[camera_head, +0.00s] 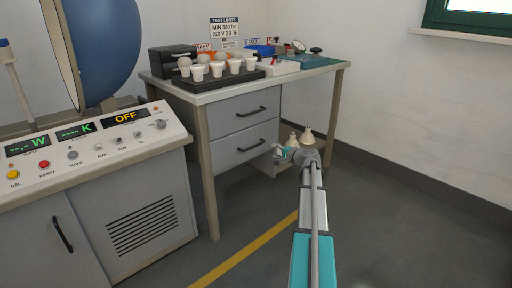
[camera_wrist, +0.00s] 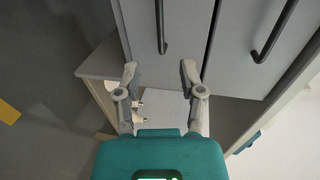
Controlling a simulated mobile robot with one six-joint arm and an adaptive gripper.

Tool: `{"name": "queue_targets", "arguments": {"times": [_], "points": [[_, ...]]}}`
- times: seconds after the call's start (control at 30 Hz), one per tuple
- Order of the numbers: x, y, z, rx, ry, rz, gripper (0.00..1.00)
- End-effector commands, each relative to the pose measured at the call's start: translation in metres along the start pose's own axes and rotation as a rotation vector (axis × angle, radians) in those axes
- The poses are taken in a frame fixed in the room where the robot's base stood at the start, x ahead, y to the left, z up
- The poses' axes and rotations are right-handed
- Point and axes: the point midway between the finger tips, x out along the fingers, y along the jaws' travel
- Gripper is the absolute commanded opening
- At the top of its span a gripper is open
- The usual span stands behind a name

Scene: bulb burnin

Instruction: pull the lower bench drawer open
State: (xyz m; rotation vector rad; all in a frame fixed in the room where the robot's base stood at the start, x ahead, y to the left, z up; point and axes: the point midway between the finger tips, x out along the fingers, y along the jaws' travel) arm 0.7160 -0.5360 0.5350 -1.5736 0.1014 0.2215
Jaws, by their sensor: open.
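The lower bench drawer (camera_head: 232,152) is a grey front under the workbench and looks shut. Its dark bar handle (camera_head: 251,146) runs across it. In the wrist view, turned sideways, the lower drawer (camera_wrist: 188,35) is the left panel, and its handle (camera_wrist: 162,28) hangs from the top edge. The upper drawer (camera_head: 232,114) also looks shut; its handle (camera_wrist: 275,32) is at the right in the wrist view. My gripper (camera_wrist: 159,72) is open and empty, its fingertips either side of the lower handle's line, near its end. In the head view my gripper (camera_head: 283,153) is by the drawer's right end.
The bench top (camera_head: 225,84) holds white cups, round bulbs and a black case (camera_head: 172,60). A control console (camera_head: 85,150) stands at the left. Floor with a yellow line (camera_head: 245,250) is clear in front.

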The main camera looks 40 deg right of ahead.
Motion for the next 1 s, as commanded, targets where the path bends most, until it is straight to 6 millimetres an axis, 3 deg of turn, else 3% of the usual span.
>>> {"name": "queue_targets", "arguments": {"times": [0.27, 0.8, 1.0], "points": [[0.025, 0.001, -0.001, 0.0, -0.002, 0.0, 0.51], [0.106, 0.001, -0.001, -0.001, -0.002, 0.001, 0.51], [0.126, 0.001, -0.001, 0.0, -0.001, 0.001, 0.51]]}}
